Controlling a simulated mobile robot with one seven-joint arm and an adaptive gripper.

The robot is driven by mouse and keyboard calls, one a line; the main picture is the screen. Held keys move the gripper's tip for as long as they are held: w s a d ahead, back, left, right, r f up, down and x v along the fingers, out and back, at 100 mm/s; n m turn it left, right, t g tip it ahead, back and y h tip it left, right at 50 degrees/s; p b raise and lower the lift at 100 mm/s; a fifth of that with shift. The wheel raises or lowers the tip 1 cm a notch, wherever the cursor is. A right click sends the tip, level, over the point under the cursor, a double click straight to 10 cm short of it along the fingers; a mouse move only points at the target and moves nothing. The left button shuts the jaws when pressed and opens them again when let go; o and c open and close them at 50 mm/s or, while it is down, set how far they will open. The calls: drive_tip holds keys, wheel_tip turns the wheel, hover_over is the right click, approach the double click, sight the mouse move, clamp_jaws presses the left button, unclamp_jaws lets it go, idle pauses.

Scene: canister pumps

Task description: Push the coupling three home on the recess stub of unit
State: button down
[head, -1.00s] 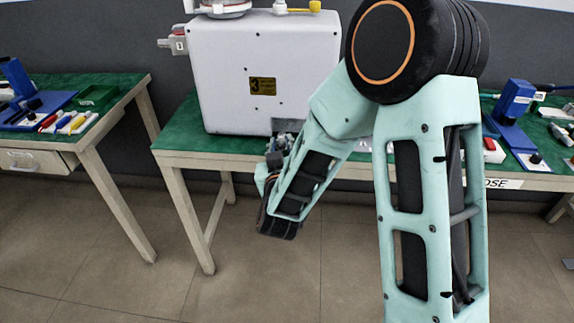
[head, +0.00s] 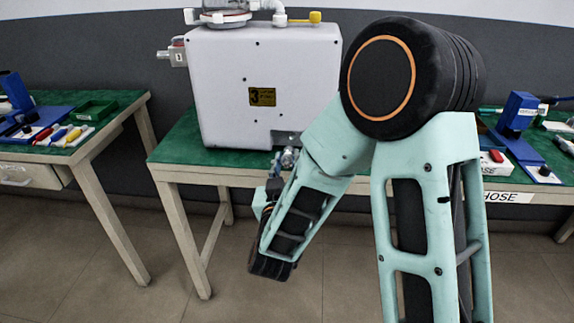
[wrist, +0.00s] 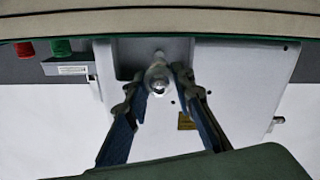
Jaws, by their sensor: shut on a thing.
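The unit is a white boxy canister pump (head: 235,100) with a yellow label marked 3, standing on a green-topped bench. A grey recess (head: 284,137) is cut in its lower front corner; in the wrist view, the recess (wrist: 128,60) lies behind the fingertips. A silver coupling (wrist: 158,78) sits between the fingertips of my gripper (wrist: 158,86), which is shut on it. The coupling also shows in the head view (head: 289,158), just below and in front of the recess.
The green bench top (head: 178,150) has its front edge close to my gripper. A side port (head: 172,54) and top pipework (head: 230,12) stick out of the unit. In the wrist view, a red knob (wrist: 25,50) and a green knob (wrist: 62,47) are to the left. Another bench (head: 130,103) stands left.

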sight(291, 137)
drive_tip(key=shift+w+d+b, duration=0.1)
drive_tip(key=shift+w+b, duration=0.5)
drive_tip(key=shift+w, duration=2.15)
drive_tip(key=shift+b, duration=0.55)
drive_tip(key=shift+w+b, duration=0.4)
drive_tip(key=shift+w, duration=0.6)
drive_tip(key=c, duration=1.6)
unclamp_jaws()
drive_tip(key=shift+d, duration=0.1)
drive_tip(key=shift+s, duration=0.1)
drive_tip(key=s, duration=1.2)
drive_tip(key=shift+a, duration=0.2)
